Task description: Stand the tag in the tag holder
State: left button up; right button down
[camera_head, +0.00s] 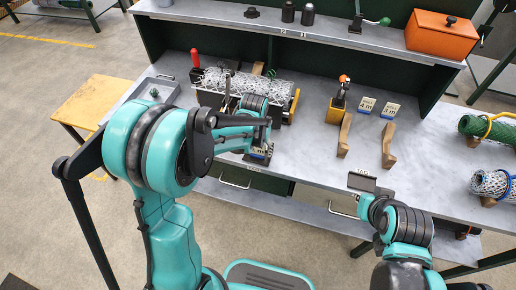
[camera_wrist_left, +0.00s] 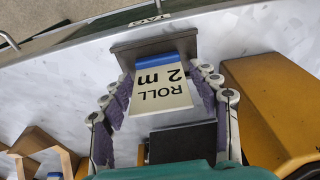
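The white tag (camera_wrist_left: 160,88) reads "ROLL 2 m" and has a blue strip along one edge. In the left wrist view, its blue edge sits against the grey tag holder (camera_wrist_left: 125,54) at the bench's front edge. The tag (camera_head: 260,152) looks upright in the head view. How deep its edge sits is hidden. My left gripper (camera_wrist_left: 161,82) has its purple-padded fingers apart, one beside each side edge of the tag. A gap shows at the right finger; the left one is very close. My right gripper (camera_head: 365,183) hangs before the bench front, its fingers unclear.
A roll of wire mesh (camera_head: 222,82) lies in a cradle behind my left gripper. Two other tags (camera_head: 367,105) (camera_head: 390,110) lie on the bench near wooden blocks (camera_head: 388,146). A yellow block (camera_wrist_left: 270,105) stands close to my left gripper.

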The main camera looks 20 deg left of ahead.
pick_arm(q)
notch_tip(320, 180, up, 12)
jog(key=s+p, duration=0.2)
jog(key=p, duration=0.3)
jog(key=s+a+r+t, duration=0.1)
jog(key=s+r+t, duration=0.1)
jog(key=s, duration=0.5)
jog(key=s+a+r+t, duration=0.1)
jog(key=s+r+t, duration=0.2)
jog(key=s, duration=0.5)
jog(key=shift+s+a+r, duration=0.25)
jog(key=shift+a+r, duration=0.15)
jog(key=shift+r, duration=0.1)
jog(key=shift+f, duration=0.1)
